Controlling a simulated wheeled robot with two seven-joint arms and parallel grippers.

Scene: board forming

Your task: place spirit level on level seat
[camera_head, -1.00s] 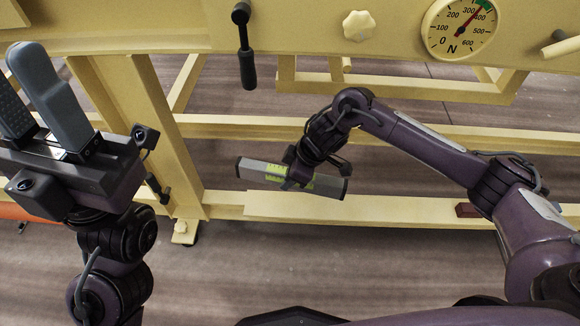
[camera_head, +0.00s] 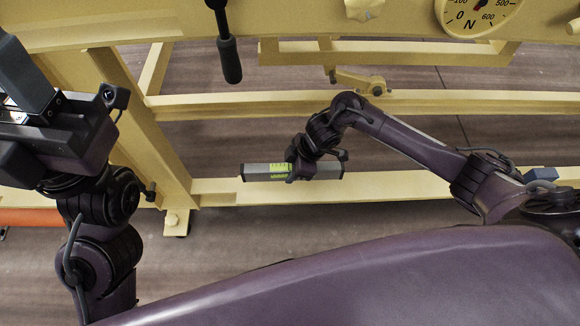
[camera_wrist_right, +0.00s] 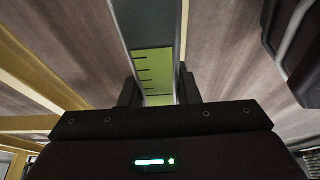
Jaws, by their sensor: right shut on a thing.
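The spirit level (camera_head: 265,173) is a grey bar with dark end caps and a yellow-green window. My right gripper (camera_head: 303,170) is shut around it near its middle. The bar lies almost level across the picture, in front of the lower cream beam. In the right wrist view the level (camera_wrist_right: 152,60) runs lengthwise between the fingers, with black marks on its green window. I cannot tell its distance from the beam, and I cannot make out the level seat for certain. My left gripper (camera_head: 18,85) is at the upper left, empty, partly cut off, its fingers apart.
A cream frame has a lower beam (camera_head: 405,187), a middle beam (camera_head: 440,103) and a left post (camera_head: 150,130). A black-handled lever (camera_head: 230,60) hangs from the top. A round gauge (camera_head: 478,12) is at the upper right. A small cream bracket (camera_head: 358,82) sits above the middle beam.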

